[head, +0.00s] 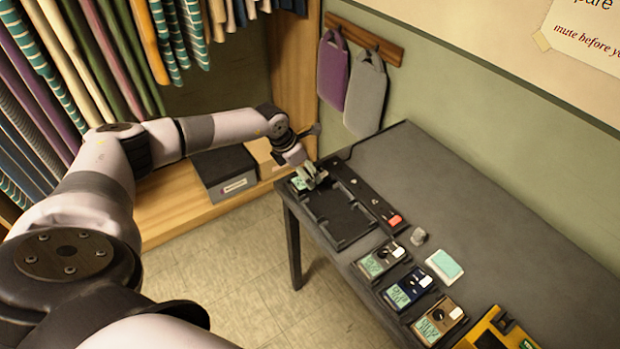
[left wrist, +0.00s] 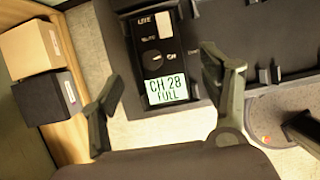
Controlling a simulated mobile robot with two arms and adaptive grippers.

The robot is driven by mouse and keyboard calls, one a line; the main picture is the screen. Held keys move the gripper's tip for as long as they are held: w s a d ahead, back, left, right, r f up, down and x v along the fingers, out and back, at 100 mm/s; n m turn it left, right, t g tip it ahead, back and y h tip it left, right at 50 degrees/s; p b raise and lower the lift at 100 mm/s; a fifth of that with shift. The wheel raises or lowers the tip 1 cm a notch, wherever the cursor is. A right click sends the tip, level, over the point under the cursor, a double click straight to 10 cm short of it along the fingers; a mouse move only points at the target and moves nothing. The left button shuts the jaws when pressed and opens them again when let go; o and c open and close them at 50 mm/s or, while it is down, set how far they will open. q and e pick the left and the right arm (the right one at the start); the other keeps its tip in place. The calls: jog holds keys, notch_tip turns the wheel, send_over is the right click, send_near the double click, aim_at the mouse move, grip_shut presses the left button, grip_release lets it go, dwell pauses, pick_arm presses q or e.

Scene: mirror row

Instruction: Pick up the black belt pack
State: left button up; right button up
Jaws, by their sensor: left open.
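The black belt pack (left wrist: 150,45) lies in the left end of a black tray-like dock (head: 345,240) on the dark table. Its pale green label reads "CH 28 FULL" in the left wrist view, with a knob above it. In the head view only its label end (head: 300,183) shows beside my gripper; the rest is hard to make out. My left gripper (head: 313,180) is open above that end of the dock. In the left wrist view its fingers (left wrist: 165,108) stand apart on either side of the label end, with nothing held. My right gripper is not seen.
Grey (head: 381,259), navy (head: 408,288) and tan (head: 438,318) packs lie along the table's near edge, with a yellow device (head: 490,338) beyond. A mint pad (head: 444,265) lies behind them. Bags (head: 366,92) hang on the wall. The table's right rear is clear.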

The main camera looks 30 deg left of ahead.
aim_at(309, 175)
pick_arm(q)
jog(key=shift+x, duration=1.8)
jog(key=shift+c, duration=0.4)
jog(key=c, duration=1.2)
jog(key=shift+r, duration=0.1)
jog(key=shift+c, duration=0.3)
